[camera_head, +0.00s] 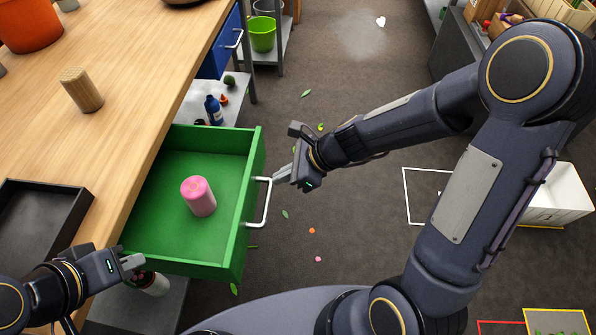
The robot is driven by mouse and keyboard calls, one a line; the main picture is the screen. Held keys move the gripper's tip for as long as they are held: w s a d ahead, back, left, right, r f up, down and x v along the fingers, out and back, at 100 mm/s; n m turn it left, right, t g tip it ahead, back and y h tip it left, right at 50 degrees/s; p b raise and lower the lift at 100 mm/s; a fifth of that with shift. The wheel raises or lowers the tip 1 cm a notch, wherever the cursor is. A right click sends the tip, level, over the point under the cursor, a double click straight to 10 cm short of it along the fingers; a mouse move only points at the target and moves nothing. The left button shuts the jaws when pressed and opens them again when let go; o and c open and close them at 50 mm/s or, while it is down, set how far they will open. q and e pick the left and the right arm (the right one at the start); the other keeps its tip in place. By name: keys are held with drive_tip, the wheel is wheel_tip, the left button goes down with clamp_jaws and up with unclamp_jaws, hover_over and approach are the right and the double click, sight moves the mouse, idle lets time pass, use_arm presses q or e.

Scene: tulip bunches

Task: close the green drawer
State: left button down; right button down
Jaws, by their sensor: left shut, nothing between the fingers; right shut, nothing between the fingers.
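The green drawer (243,248) stands pulled out from under the wooden table, toward the right. Its white handle (266,205) is on the right-hand front face. A pink cylinder (198,197) stands inside on the drawer floor. My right gripper (279,176) is shut and empty, with its fingertips close to the upper end of the handle; I cannot tell whether they touch. My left gripper (140,264) is shut and empty, near the drawer's lower left corner by the table edge.
A black tray (88,207), a tan ribbed cylinder (82,90) and an orange pot (30,24) are on the wooden table (130,60). A blue drawer (222,45) and green bucket (262,33) lie beyond. A white box (566,195) stands at right on the floor.

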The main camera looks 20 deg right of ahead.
sight(251, 181)
use_arm(q)
drive_tip(key=shift+f, duration=0.35)
use_arm(e)
drive_tip(key=shift+w+a+f, duration=0.1)
drive_tip(key=shift+w+a, duration=0.15)
drive_tip(key=shift+a, duration=0.5)
drive_tip(key=shift+w+a+f, duration=0.15)
drive_tip(key=shift+w+a, duration=0.15)
drive_tip(key=shift+a, duration=0.45)
drive_tip(key=shift+w+a+f, duration=0.1)
drive_tip(key=shift+w+a, duration=0.15)
drive_tip(key=shift+a, duration=0.5)
